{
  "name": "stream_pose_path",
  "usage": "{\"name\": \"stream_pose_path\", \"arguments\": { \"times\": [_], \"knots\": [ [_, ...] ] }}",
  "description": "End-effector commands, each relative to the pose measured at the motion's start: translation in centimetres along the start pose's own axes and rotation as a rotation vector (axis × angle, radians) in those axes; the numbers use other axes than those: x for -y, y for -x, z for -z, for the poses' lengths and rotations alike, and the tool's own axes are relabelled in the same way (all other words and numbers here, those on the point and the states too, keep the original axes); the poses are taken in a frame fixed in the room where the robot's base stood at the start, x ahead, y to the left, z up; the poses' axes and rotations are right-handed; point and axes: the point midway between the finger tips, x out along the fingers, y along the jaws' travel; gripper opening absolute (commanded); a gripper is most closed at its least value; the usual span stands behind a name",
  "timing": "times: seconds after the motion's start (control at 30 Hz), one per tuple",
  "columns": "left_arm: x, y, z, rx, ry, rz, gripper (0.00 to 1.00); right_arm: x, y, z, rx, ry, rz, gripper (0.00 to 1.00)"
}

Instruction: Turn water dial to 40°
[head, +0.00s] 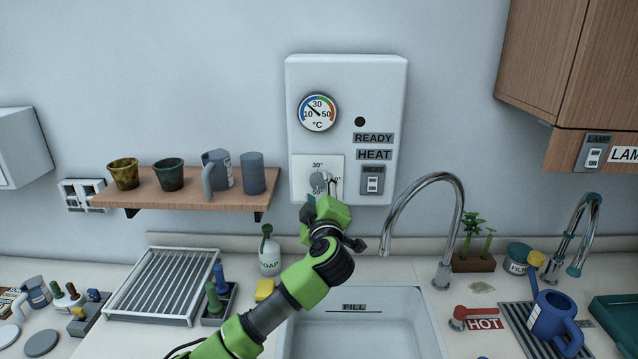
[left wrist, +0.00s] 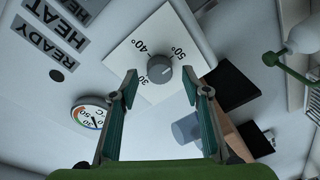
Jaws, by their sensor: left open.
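The water dial is a grey round knob (left wrist: 159,67) on a white square plate (left wrist: 140,50) marked 30°, 40° and 50°. In the head view the plate (head: 335,163) sits low on the white wall heater (head: 345,75), and the knob (head: 319,180) is partly covered by my gripper. I cannot read clearly which mark the knob points to. My left gripper (head: 324,200) is just in front of the dial. In the left wrist view its open fingers (left wrist: 160,80) frame the knob from both sides, with gaps and nothing held. My right gripper is not in view.
The heater carries a round temperature gauge (head: 318,112), a dark round lamp (head: 360,122) and a HEAT switch (head: 373,183). A wooden shelf (head: 180,196) with pots and mugs is to the left. A curved faucet (head: 432,180) and sink (head: 360,335) lie below right.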

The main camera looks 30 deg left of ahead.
Motion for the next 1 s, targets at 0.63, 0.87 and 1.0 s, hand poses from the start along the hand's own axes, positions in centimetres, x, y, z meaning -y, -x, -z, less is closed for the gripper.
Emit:
{"name": "stream_pose_path", "arguments": {
  "times": [0.63, 0.87, 1.0],
  "knots": [
    [0.0, -2.3, -0.1, 0.0, 0.0, -0.001, 0.2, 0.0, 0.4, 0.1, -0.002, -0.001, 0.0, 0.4],
    [0.0, -2.3, 0.0, 0.0, 0.001, -0.001, 0.05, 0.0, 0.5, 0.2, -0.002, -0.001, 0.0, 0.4],
    [-0.1, -2.2, 0.0, 0.002, 0.018, 0.002, 0.05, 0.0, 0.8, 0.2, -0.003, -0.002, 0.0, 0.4]
  ]
}}
